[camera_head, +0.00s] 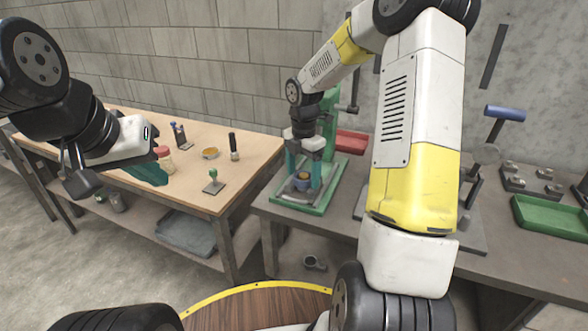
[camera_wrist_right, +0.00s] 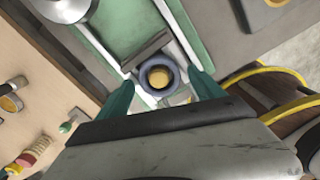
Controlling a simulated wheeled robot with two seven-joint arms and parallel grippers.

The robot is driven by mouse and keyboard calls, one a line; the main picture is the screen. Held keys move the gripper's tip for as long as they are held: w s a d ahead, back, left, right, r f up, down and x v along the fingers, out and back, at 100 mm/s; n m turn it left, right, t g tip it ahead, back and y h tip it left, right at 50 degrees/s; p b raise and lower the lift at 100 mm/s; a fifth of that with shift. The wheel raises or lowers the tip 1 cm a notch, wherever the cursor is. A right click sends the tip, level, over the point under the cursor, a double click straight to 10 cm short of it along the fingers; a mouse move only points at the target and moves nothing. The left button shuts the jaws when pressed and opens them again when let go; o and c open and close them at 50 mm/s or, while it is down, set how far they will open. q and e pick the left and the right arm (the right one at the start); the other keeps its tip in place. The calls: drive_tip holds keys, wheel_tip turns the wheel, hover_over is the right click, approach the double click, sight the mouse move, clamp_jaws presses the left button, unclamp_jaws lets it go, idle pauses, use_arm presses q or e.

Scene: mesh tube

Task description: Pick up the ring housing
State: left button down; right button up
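The ring housing looks like a blue-grey ring (camera_wrist_right: 145,76) with a gold-coloured round piece inside it. It sits on the green-framed fixture of a press (camera_head: 299,199) on the grey bench. In the head view the ring (camera_head: 302,185) is small and low between my right fingers. My right gripper (camera_head: 303,181) points down with its teal fingers apart, one on each side of the ring. In the right wrist view, small gaps seem to show beside the ring; contact cannot be told. My left gripper (camera_head: 148,174) is over the wooden table, its fingers overlapping in view.
The wooden table (camera_head: 245,146) holds a gold ring-like piece (camera_head: 210,153), a dark-handled tool (camera_head: 234,147) and a green-knobbed stamp (camera_head: 213,183).

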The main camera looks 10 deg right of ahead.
clamp_jaws()
drive_tip(key=shift+r, duration=0.1)
